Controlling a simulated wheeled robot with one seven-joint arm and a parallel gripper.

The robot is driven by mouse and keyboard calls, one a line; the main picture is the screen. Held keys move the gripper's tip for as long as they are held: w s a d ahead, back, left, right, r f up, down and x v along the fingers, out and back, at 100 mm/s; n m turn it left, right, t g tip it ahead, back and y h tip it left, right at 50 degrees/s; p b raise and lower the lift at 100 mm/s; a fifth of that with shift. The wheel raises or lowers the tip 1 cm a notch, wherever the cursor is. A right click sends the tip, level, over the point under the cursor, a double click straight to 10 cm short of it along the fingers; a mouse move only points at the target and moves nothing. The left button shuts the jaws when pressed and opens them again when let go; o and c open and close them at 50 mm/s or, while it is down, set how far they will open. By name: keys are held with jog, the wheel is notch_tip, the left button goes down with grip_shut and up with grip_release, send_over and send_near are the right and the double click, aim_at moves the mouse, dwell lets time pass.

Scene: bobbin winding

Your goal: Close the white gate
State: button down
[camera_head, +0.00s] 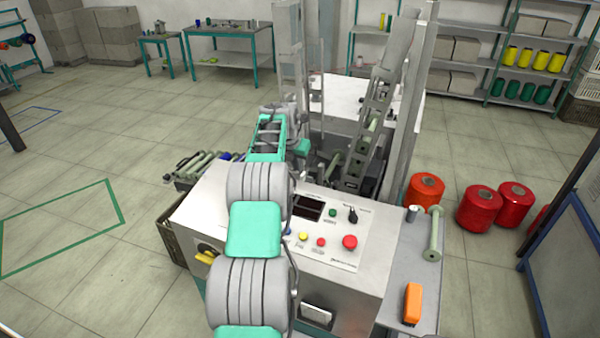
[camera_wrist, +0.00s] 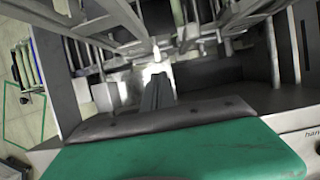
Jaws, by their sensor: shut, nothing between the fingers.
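The winding machine (camera_head: 340,270) stands in front of me, with pale uprights and a tilted ladder-like frame (camera_head: 378,100) at its back. A tall pale panel (camera_head: 288,45) rises at the machine's left; I cannot tell for sure whether it is the white gate. My arm reaches over the machine's left side, and its links hide part of the machine behind the control panel. In the wrist view my gripper (camera_wrist: 157,92) is shut and empty, pointing into the machine's metal frame (camera_wrist: 100,25). Whether its tips touch anything is unclear. The head view does not show the fingertips clearly.
The control panel (camera_head: 325,238) has coloured buttons close beside my arm. A side shelf (camera_head: 400,275) holds an orange tool (camera_head: 412,304) and a green bobbin (camera_head: 433,235). Red spools (camera_head: 480,208) stand on the floor at right. The floor at left is mostly open.

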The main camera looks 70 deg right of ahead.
jog(key=shift+v, duration=1.6)
jog(key=shift+a, duration=0.15)
